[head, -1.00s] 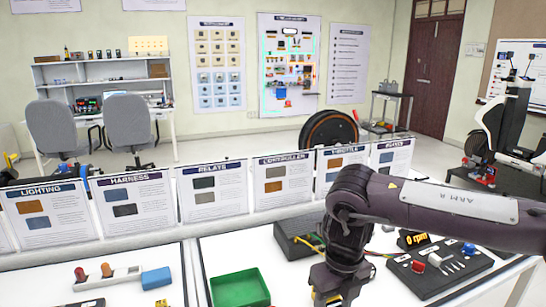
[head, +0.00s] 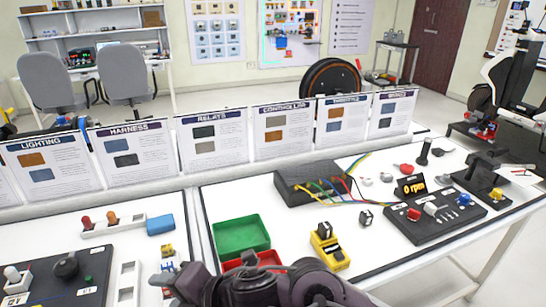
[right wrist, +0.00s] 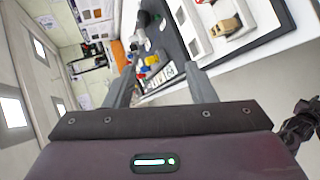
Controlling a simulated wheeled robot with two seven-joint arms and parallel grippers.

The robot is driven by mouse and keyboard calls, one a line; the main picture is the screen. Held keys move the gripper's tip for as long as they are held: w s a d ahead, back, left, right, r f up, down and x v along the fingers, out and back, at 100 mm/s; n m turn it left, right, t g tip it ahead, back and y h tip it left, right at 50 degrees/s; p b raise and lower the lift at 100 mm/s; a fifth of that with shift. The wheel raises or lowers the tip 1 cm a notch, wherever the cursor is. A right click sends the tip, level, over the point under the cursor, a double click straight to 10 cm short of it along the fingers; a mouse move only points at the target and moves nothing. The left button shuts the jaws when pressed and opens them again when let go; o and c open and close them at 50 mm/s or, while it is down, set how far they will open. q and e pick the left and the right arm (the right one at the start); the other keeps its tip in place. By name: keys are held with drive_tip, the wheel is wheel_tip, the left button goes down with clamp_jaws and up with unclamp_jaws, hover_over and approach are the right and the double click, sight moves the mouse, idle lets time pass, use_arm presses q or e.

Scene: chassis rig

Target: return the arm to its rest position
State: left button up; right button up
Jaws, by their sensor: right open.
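My right arm (head: 285,287) is at the bottom middle of the head view, low at the near edge of the white bench. Its gripper's fingers are not clear there. In the right wrist view my right gripper (right wrist: 158,72) has its two grey fingers apart, with nothing between them. The view past the fingers is tilted and shows the bench and its parts some way off. My left gripper is not seen in the head view. A dark jointed part at the right edge of the right wrist view cannot be made out for sure.
Behind my right arm on the bench are a green tray (head: 241,236), a red tray (head: 232,264) partly hidden by the arm, a yellow part (head: 328,249) and a black controller box (head: 312,180) with wires. A black board (head: 435,216) lies right. Card stands line the back.

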drive_tip(key=w+d+f+m+t+h, duration=0.2)
drive_tip(key=d+m+h, duration=0.1)
drive_tip(key=d+m, duration=0.55)
drive_tip(key=w+d+f+m+t+h, duration=0.1)
drive_tip(key=w+d+m+t+h, duration=0.2)
drive_tip(key=d+m, duration=0.6)
drive_tip(key=s+d+f+m+g+h, duration=0.3)
drive_tip(key=s+d+f+m, duration=0.35)
drive_tip(key=d, duration=0.35)
drive_tip(key=s+d+f+m+g+h, duration=0.3)
drive_tip(key=s+d+f+m, duration=0.35)
drive_tip(key=d, duration=0.35)
wheel_tip(320, 180, down, 25)
drive_tip(key=s+g+p, duration=0.1)
drive_tip(key=s+p, duration=0.1)
drive_tip(key=p, duration=0.1)
drive_tip(key=s+d+f+n+g+p, duration=0.1)
drive_tip(key=s+d+f, duration=0.2)
drive_tip(key=s+f, duration=1.4)
drive_tip(key=s, duration=0.2)
drive_tip(key=shift+s+d+g+p, duration=0.15)
drive_tip(key=shift+s+g+p, duration=0.15)
drive_tip(key=shift+s+p, duration=0.05)
